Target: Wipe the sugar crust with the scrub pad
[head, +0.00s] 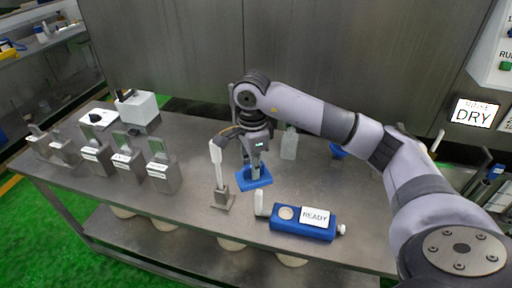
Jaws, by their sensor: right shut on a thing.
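My right gripper (256,168) points down over the middle of the steel table and is shut on a blue block (254,181), which looks like the scrub pad. The pad is low, at or just above the table top; I cannot tell if it touches. I cannot make out a sugar crust for certain. A pale round patch (286,213) shows on top of a blue device (315,230) with a READY card, to the right of and nearer than the pad. My left gripper is not in view.
A clear bottle (289,143) stands behind. Several metal boxes (163,175) line the table's left. The steel table (195,205) is bare between the boxes and the lever.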

